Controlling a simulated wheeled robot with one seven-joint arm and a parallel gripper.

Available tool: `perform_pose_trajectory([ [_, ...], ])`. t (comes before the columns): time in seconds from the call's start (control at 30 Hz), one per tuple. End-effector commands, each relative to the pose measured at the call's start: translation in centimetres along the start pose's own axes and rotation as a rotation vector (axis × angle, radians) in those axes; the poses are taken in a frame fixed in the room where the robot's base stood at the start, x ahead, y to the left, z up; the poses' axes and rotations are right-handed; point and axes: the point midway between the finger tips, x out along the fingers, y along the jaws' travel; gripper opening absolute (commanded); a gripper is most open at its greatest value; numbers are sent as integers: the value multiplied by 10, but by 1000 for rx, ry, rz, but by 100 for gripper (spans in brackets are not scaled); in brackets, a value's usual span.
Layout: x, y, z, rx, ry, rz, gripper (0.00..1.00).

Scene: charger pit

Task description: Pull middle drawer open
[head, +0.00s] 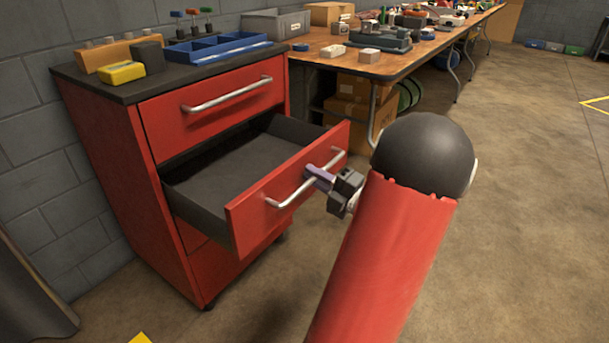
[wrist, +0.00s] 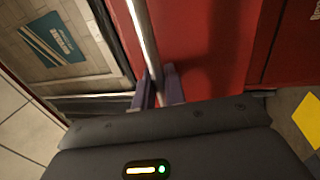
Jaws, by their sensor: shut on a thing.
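The red cabinet (head: 122,175) stands at the left, with its middle drawer (head: 287,187) pulled well out. The drawer's dark inside looks empty. Its silver bar handle (head: 292,196) runs across the red front. My gripper (head: 318,178) is shut on this handle, toward the right end of the bar. In the wrist view the bar (wrist: 144,42) passes between the two fingers of my gripper (wrist: 157,90), in front of the red drawer front (wrist: 205,50). The top drawer (head: 215,107) is closed. The lowest drawer is partly hidden behind the open one.
A blue tray (head: 217,48), a yellow device (head: 121,73) and small blocks stand on the cabinet's dark top. A long wooden workbench (head: 375,66) with bins and tools runs behind it. Cardboard boxes (head: 360,105) sit under the bench. The floor at the right (head: 530,200) is clear.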

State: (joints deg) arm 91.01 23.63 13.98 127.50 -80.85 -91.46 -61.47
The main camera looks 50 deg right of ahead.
Motion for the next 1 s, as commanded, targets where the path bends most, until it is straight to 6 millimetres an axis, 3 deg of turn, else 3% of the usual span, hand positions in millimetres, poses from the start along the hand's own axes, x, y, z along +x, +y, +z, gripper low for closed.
perform_pose_trajectory([
  [0.33,-1,0,-1,1,3,-1,0],
  [0.37,-1,0,-1,1,3,-1,14],
  [0.4,-1,0,-1,1,3,0,17],
  [0.67,-2,0,0,0,1,0,17],
  [0.77,-10,0,1,0,-2,0,17],
  [1.0,-50,0,1,0,-2,-1,17],
])
